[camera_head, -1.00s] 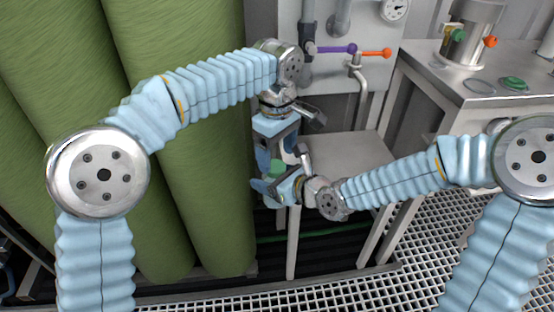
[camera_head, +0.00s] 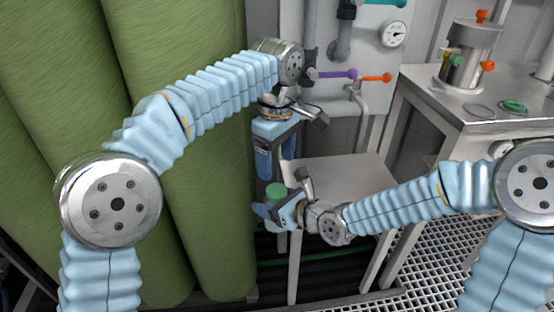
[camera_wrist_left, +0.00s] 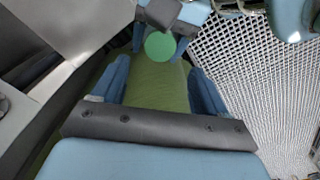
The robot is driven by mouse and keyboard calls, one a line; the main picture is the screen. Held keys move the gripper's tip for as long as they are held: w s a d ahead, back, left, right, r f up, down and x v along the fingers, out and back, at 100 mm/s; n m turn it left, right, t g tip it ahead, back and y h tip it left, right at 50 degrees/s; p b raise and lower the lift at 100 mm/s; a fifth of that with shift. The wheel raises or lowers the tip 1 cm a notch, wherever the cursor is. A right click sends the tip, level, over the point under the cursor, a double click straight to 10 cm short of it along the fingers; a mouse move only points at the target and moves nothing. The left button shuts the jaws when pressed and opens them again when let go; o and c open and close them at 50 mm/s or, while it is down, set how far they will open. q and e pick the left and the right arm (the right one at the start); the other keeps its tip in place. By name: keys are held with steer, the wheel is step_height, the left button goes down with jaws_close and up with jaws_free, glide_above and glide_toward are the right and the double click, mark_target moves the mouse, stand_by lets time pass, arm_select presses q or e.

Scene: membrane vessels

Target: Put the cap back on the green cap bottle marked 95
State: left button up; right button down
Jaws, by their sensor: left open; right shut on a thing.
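A green cap (camera_head: 276,190) shows at the top of what my right gripper (camera_head: 273,211) holds. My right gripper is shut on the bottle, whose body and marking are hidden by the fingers. My left gripper (camera_head: 276,158) is open, pointing down above the green cap, with a gap between its fingertips and the cap. In the left wrist view the round green cap (camera_wrist_left: 160,46) lies beyond the open blue fingers, roughly midway between them, with part of my right gripper beside it. I cannot tell how tightly the cap sits.
A bare metal table (camera_head: 345,180) stands behind the grippers. Large green vessels (camera_head: 200,200) rise at left. At right a steel bench (camera_head: 420,75) carries a metal pot (camera_head: 468,55), a grey ring (camera_head: 479,111) and a green disc (camera_head: 512,106). Valve handles (camera_head: 337,75) project behind.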

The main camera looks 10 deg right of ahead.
mark_target(277, 189)
arm_select(q)
steer(key=shift+f, duration=4)
steer(key=shift+c, duration=0.2)
steer(key=c, duration=1.1)
steer(key=m, duration=0.3)
steer(key=o, duration=1.2)
steer(key=shift+r, duration=0.1)
